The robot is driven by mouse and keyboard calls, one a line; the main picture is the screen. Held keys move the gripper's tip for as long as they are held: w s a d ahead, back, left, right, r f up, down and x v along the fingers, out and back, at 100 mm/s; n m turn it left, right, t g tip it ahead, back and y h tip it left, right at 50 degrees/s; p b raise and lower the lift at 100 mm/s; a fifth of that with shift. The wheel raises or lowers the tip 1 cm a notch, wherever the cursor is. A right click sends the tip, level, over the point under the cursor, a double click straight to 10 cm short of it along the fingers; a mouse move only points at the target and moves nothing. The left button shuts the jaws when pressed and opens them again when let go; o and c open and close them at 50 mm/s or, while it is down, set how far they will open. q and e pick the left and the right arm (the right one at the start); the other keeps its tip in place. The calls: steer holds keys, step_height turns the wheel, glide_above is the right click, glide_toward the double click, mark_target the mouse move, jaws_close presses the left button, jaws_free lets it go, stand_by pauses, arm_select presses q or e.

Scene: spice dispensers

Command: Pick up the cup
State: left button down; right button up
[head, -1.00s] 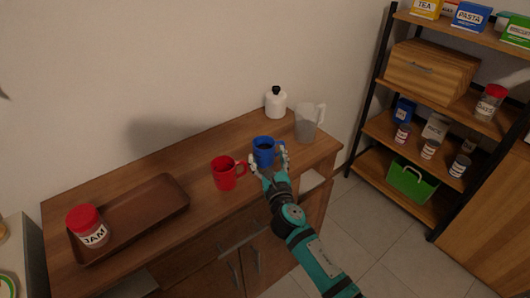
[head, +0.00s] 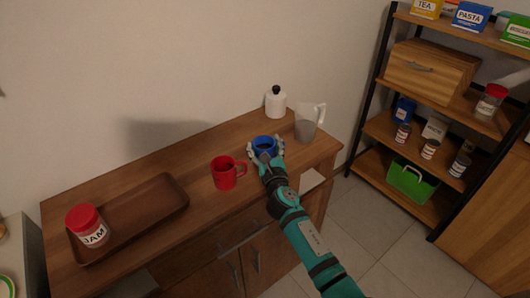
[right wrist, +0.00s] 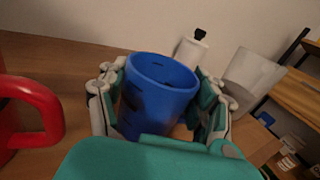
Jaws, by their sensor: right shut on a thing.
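The blue cup (head: 263,142) stands on the wooden sideboard, between the red mug and the clear pitcher. My right gripper (head: 266,155) is at the cup from the front, its fingers on either side. In the right wrist view the blue cup (right wrist: 160,92) sits upright between the two fingers of my right gripper (right wrist: 160,105), which is shut on it. The cup's lower part is hidden by my gripper. Whether the cup touches the sideboard cannot be told. My left gripper is not in view.
The red mug (head: 226,173) stands close to the left of the cup. The clear pitcher (head: 308,124) and a white bottle (head: 275,102) stand behind and right. A brown tray (head: 150,205) with a jam jar (head: 88,226) lies left. A shelf (head: 440,150) stands at right.

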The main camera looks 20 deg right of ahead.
steer(key=shift+c, duration=0.4)
steer(key=shift+r, duration=0.1)
steer(key=shift+r+p, duration=0.9)
steer(key=shift+r, duration=0.85)
steer(key=s+d, duration=0.2)
steer(key=s, duration=0.5)
steer(key=s+d+r, duration=0.1)
steer(key=s+d, duration=0.2)
steer(key=s, duration=0.5)
steer(key=shift+d+r, duration=0.15)
steer(key=shift+d, duration=0.1)
